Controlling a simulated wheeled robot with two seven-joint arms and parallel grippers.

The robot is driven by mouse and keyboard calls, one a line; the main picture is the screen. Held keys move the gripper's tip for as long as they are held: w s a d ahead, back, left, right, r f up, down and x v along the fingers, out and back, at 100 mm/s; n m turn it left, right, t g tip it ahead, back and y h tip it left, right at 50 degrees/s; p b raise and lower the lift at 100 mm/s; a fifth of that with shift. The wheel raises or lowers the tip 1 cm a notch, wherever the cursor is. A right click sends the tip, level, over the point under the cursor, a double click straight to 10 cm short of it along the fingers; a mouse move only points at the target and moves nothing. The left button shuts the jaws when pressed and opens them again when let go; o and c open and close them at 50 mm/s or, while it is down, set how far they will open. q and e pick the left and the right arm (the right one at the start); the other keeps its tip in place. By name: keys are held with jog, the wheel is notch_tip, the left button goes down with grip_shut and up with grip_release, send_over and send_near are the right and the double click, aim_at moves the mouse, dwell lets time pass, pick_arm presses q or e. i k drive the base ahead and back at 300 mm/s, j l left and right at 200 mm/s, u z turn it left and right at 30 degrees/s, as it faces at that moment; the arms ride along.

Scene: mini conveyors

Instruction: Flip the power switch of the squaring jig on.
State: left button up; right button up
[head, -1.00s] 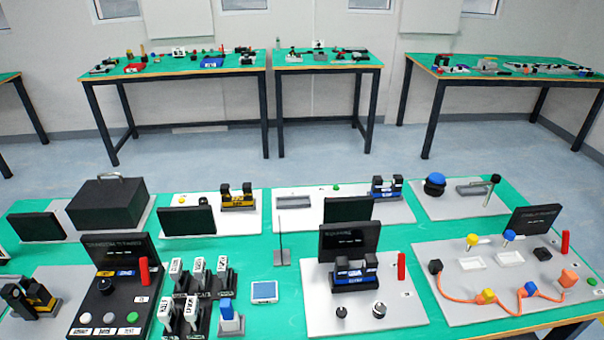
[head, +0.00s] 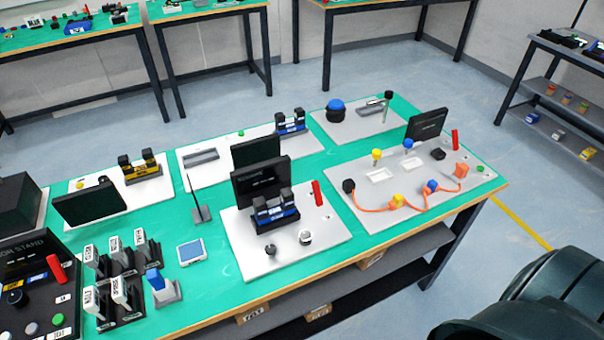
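No label reading squaring jig is legible, so I cannot tell for certain which station it is. The middle station is a white plate (head: 250,262) bearing a black and blue two-jawed fixture (head: 275,211), a dark screen (head: 258,180) behind it and two knobs at the front. A red lever switch (head: 318,193) stands on this plate, right of the fixture, tilted; its on or off position cannot be told. Other red levers stand on the right cable board (head: 455,139) and the left black stand (head: 57,268). Neither gripper is in view.
The stations share a green-topped table (head: 215,285) with a lower shelf. Upright labelled blocks (head: 115,275) and a blue-screened square device (head: 191,251) stand left of the middle plate. Grey floor (head: 480,250) is open to the right; a shelf rack (head: 565,110) stands beyond. My dark arm fills the lower right corner.

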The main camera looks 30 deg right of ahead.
aim_at(317, 193)
jog(key=l+u, duration=0.1)
jog(key=u, duration=0.3)
jog(key=l+u, duration=0.15)
jog(key=u, duration=0.2)
jog(key=l+u, duration=0.1)
jog(key=u, duration=0.3)
jog(key=k+l+u, duration=0.9)
jog(key=k+l, duration=0.6)
jog(key=k, duration=0.25)
jog(key=k+l+u, duration=0.1)
jog(key=k+l, duration=0.2)
jog(key=k, duration=0.1)
